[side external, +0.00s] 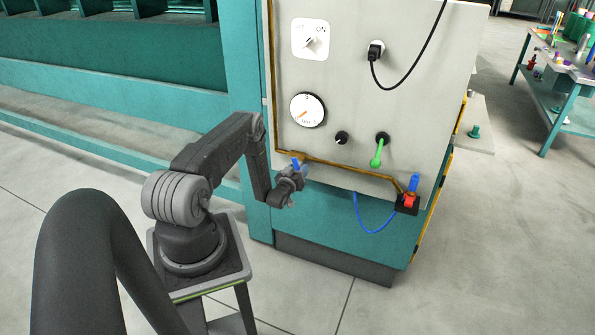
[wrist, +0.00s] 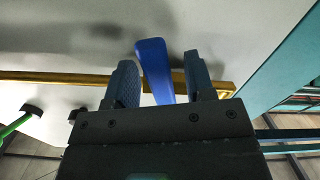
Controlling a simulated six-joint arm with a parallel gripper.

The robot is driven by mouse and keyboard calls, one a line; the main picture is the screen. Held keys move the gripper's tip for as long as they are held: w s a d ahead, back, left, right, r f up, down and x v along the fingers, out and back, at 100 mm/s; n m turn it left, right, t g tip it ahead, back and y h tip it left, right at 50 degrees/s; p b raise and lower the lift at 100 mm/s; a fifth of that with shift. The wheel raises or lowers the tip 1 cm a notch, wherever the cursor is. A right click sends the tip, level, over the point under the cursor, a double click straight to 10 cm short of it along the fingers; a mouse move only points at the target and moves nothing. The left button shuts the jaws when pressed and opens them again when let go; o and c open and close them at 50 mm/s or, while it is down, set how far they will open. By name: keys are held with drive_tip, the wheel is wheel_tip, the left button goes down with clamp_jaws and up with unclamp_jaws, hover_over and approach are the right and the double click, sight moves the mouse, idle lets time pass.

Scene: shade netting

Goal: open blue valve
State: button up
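A blue valve handle (side external: 296,163) sits on the brass pipe along the lower edge of the grey panel, at the left end. My gripper (side external: 290,184) is at this handle. In the wrist view the blue handle (wrist: 155,72) lies between the two fingers of my gripper (wrist: 162,82), crossing in front of the pipe. The fingers are apart, with a narrow gap visible on the handle's right; contact on the left is unclear. A second blue handle (side external: 413,183) stands at the panel's lower right corner, above a red part (side external: 409,201).
The brass pipe (side external: 340,167) runs along the panel (side external: 350,110). A green handle (side external: 377,154), black knob (side external: 341,138), gauge (side external: 307,110), ON switch (side external: 310,40) and black plug (side external: 375,52) are on it. A blue hose (side external: 372,230) hangs below.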

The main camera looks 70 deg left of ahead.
drive_tip(key=v, duration=1.4)
drive_tip(key=f+x, duration=0.1)
drive_tip(key=x, duration=1.5)
drive_tip(key=shift+w+f, duration=0.15)
drive_tip(key=shift+w, duration=0.05)
drive_tip(key=shift+c, duration=0.5)
clamp_jaws()
